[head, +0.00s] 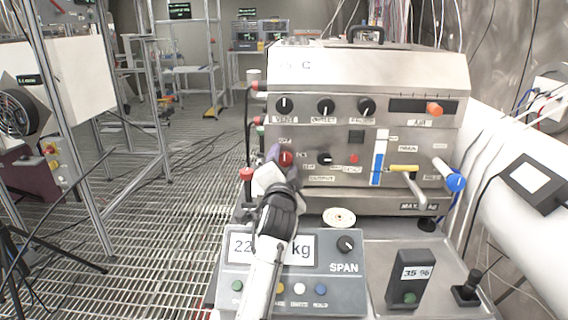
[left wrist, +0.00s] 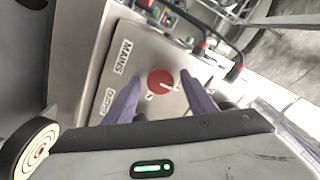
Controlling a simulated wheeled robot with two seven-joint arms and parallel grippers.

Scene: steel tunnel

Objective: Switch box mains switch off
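The switch box (head: 440,150) is a steel cabinet with knobs on its front face. Its red mains switch (head: 286,159) is a round knob low on the left of that face. In the left wrist view the red knob (left wrist: 161,79) shows a pale pointer line, beside the label MAINS (left wrist: 123,57). My left gripper (head: 278,157) is at the knob. In the left wrist view its two purple fingers (left wrist: 161,88) are apart, one on each side of the knob; whether they touch it I cannot tell. My right gripper is not in view.
A weighing scale (head: 345,290) lies in front, under my left arm. A red-capped post (head: 246,174) stands left of the box.

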